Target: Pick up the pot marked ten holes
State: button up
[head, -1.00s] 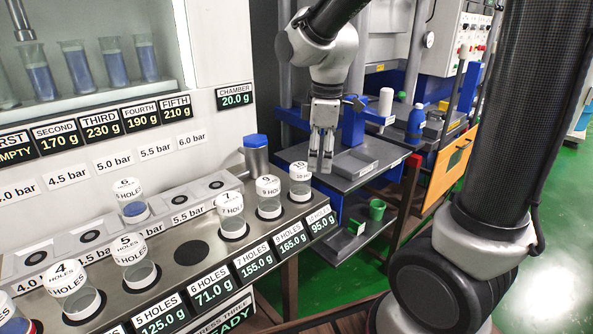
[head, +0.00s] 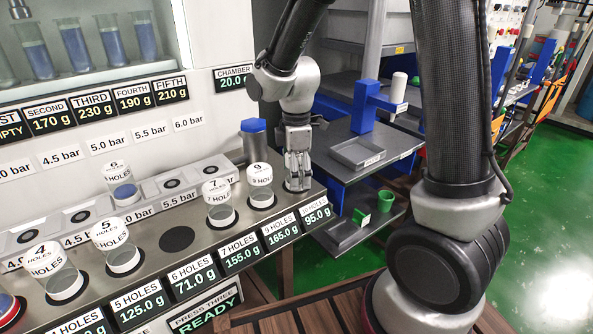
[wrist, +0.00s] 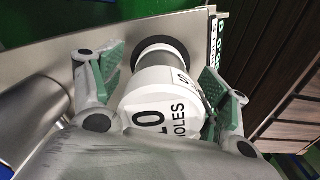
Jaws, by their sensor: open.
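The pot marked ten holes (wrist: 158,88) shows in the wrist view with its white lid, printed "10 HOLES", facing the camera. It stands on a dark round seat at the right end of the metal shelf. My gripper (wrist: 165,75) is open, with one finger on each side of the pot; I cannot tell whether the pads touch it. In the head view my gripper (head: 298,182) points down over the shelf's right end, above the 95.0 g display (head: 317,211), and hides the pot.
The nine-holes pot (head: 261,188) stands just left of my gripper, with the seven-holes pot (head: 220,205) beyond it. A blue-capped cylinder (head: 254,140) stands behind.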

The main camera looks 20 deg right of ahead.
jog(key=shift+f, duration=0.3)
jog(key=c, duration=1.1)
jog(key=shift+r, duration=0.1)
jog(key=shift+c, duration=0.3)
